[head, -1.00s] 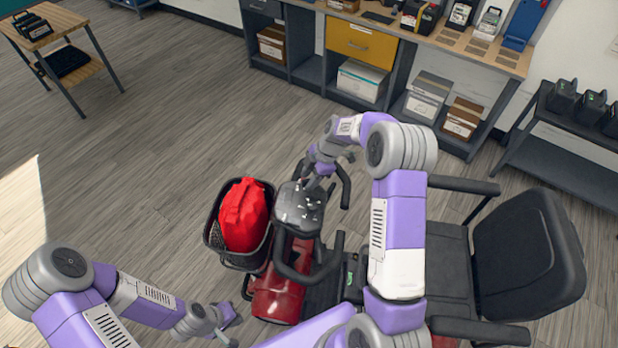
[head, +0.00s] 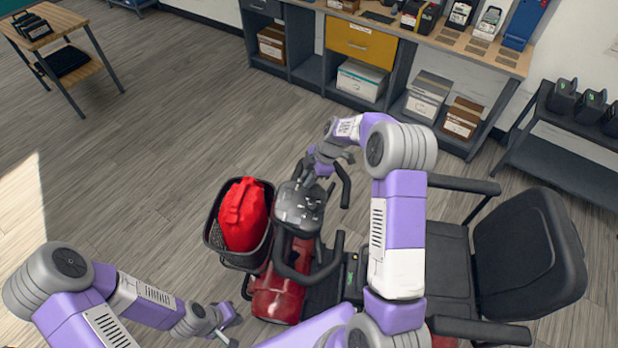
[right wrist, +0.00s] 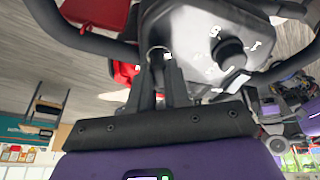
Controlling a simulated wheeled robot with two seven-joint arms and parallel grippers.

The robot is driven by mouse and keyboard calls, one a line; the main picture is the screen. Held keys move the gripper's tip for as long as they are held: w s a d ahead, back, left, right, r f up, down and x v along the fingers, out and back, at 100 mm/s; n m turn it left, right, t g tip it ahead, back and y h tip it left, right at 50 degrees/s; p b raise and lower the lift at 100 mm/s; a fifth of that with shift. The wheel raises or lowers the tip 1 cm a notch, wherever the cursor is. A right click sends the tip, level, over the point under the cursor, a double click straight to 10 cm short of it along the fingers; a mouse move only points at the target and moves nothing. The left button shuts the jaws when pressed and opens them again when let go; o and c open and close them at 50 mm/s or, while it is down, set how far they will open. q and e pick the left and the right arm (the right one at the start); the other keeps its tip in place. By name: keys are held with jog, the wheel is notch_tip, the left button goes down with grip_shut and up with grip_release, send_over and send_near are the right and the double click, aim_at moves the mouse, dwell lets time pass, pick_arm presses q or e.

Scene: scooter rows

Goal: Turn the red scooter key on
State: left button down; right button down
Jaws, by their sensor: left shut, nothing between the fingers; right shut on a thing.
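The red scooter (head: 278,295) stands in the lower middle of the head view, with black handlebars and a dark console (head: 298,206). My right gripper (head: 309,184) reaches over the far side of the console. In the right wrist view its fingers (right wrist: 158,68) are shut on the key at a round dark switch (right wrist: 157,52) on the console face. The fingertips cover most of the key, so its angle cannot be told. A black dial (right wrist: 229,52) with white numbers sits beside it. My left gripper (head: 229,326) is shut and empty, low at the left of the scooter.
A black front basket (head: 212,238) holding a red bag (head: 243,214) sits left of the console. The black seat (head: 525,260) is at the right. A workbench (head: 450,45) and dark shelf (head: 560,155) stand behind.

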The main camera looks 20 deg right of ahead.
jog(key=m+t+b, duration=0.1)
jog(key=m+b, duration=0.1)
jog(key=m, duration=0.1)
jog(key=shift+f+b, duration=0.15)
jog(key=shift+b, duration=0.25)
jog(key=m+b, duration=0.1)
jog(key=m, duration=0.3)
jog(key=shift+s+t+h, duration=0.1)
jog(key=shift+t+h, duration=0.2)
jog(key=shift+h, duration=0.1)
jog(key=m, duration=0.2)
jog(key=shift+m+h+b, duration=0.3)
jog(key=shift+b, duration=0.1)
jog(key=shift+m+t, duration=0.4)
jog(key=shift+m, duration=0.6)
jog(key=c, duration=1.1)
grip_release()
jog(key=shift+r, duration=0.2)
jog(key=p+v, duration=0.1)
jog(key=v, duration=0.6)
jog(key=shift+s+a+r, duration=0.1)
jog(key=shift+r, duration=0.15)
